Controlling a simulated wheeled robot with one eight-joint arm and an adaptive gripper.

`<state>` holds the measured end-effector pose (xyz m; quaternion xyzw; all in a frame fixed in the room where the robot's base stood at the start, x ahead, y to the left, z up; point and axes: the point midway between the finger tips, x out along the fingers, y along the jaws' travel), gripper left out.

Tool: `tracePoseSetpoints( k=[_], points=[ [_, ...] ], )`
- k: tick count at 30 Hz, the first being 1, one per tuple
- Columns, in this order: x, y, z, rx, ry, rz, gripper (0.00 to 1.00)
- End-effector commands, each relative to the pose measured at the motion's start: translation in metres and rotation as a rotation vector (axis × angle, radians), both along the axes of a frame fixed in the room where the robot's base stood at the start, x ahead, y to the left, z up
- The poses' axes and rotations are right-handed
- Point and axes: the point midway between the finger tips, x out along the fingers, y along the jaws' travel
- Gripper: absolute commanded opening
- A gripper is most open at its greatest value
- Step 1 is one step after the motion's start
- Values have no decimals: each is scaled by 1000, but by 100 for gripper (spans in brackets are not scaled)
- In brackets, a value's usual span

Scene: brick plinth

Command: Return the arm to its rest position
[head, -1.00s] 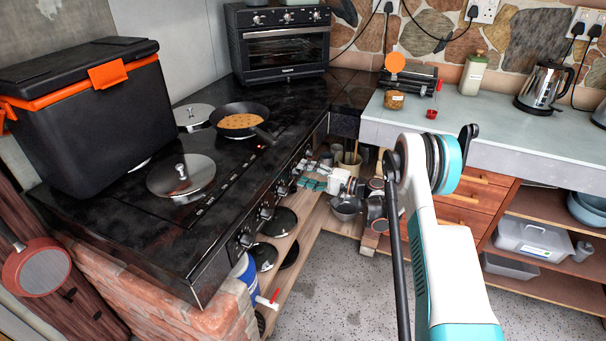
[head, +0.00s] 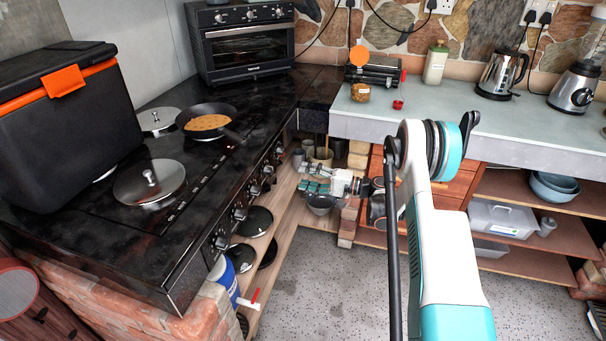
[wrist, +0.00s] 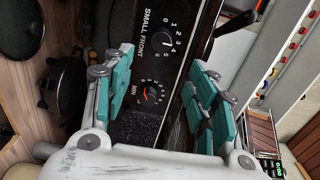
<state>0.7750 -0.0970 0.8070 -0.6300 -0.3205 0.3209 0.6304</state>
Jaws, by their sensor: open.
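My arm (head: 440,235), white and teal, reaches away from me at the right of the head view. Its end folds back toward the left. My gripper (head: 314,187) hangs beside the front of the black stove, lower than its top, near the wooden shelf. In the wrist view my gripper (wrist: 162,98) has its teal-padded fingers spread wide, with nothing between them. The stove's front panel and a knob (wrist: 152,93) show beyond the fingers. I cannot tell how far the panel is from the fingertips.
The stove top (head: 120,225) bears a pan (head: 208,122) and silver lids (head: 150,181). A black cooler box (head: 65,140) stands at the left. The counter (head: 430,115) and shelves (head: 535,240) lie behind my arm. Grey floor (head: 330,290) is clear in front.

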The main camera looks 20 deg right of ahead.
Motion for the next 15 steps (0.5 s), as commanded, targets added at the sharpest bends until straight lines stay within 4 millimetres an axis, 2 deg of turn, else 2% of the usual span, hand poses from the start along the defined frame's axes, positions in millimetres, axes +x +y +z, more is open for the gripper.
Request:
tracePoseSetpoints(
  k=[5, 8, 11, 15],
  points=[
    [0, 1, 1, -2, 0, 0, 53],
    [2, 5, 9, -20, 6, 0, 53],
    [6, 15, 27, -66, 20, -1, 53],
    [6, 35, 61, -165, 45, -2, 53]
  ],
)
